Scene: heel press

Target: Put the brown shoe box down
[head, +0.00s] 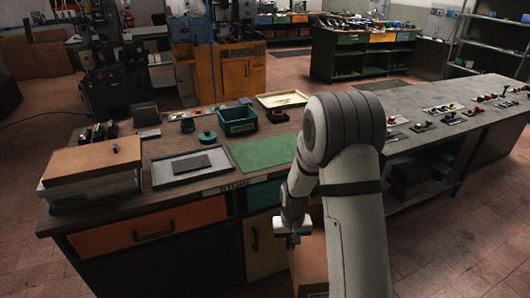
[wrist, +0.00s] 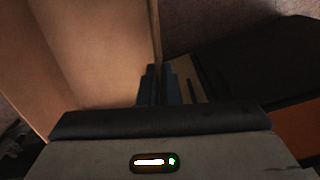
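The brown shoe box (head: 312,262) hangs below my gripper (head: 293,232) in the head view, in front of the bench's right end. My arm covers part of it and the frame edge is close to its bottom, so I cannot tell what is under it. In the wrist view, the box (wrist: 95,45) fills the upper left. The dark fingers of my gripper (wrist: 160,85) are closed on both sides of its thin upright wall edge.
The wooden bench (head: 160,205) holds a white box with a brown lid (head: 92,165), a grey tray (head: 190,168), a green mat (head: 262,153) and a green bin (head: 238,120). A grey bench (head: 430,150) with small parts stands at right. Tiled floor shows at lower right.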

